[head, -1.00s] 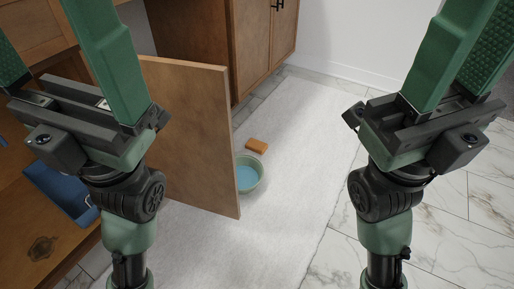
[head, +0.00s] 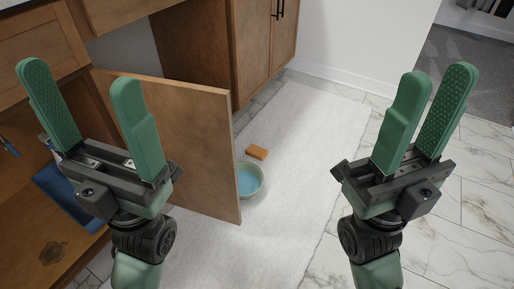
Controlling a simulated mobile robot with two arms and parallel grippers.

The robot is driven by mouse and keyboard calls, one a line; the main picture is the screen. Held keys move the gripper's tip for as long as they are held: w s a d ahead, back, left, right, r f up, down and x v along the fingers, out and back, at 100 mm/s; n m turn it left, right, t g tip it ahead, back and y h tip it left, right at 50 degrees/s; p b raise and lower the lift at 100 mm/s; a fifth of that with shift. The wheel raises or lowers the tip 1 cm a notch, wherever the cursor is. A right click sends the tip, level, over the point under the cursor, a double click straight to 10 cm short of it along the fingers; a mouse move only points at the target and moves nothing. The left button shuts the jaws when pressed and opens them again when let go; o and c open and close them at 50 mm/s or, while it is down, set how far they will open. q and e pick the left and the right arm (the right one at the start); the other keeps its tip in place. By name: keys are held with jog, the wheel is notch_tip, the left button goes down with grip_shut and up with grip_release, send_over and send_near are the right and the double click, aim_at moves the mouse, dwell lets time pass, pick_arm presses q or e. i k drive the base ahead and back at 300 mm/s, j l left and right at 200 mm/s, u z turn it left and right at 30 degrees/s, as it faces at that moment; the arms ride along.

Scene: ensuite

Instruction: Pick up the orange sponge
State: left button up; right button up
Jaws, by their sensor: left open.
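The orange sponge (head: 257,152) lies on the white rug (head: 285,190), just behind a bowl. My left gripper (head: 84,86) is raised at the left with its two green fingers apart and nothing between them. It is in front of the open cabinet door, to the left of the sponge. My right gripper (head: 436,88) is raised at the right, its green fingers apart with a narrower gap and nothing visible between them. It is to the right of the sponge, over the marble floor. Both grippers are apart from the sponge.
A round bowl (head: 250,179) with blue contents stands on the rug, partly hidden by the open wooden cabinet door (head: 195,140). A blue object (head: 66,191) is inside the open cabinet. A wooden cabinet (head: 265,45) stands at the back. Rug and marble floor (head: 455,210) look clear right of the bowl.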

aim_at(255, 152)
jog(key=i+l+u, duration=0.1)
jog(key=i+l, duration=0.15)
jog(key=l, duration=0.15)
jog(key=i+l+u, duration=0.15)
jog(key=l, duration=0.25)
jog(key=i+l+u, duration=0.1)
jog(key=i+l, duration=0.25)
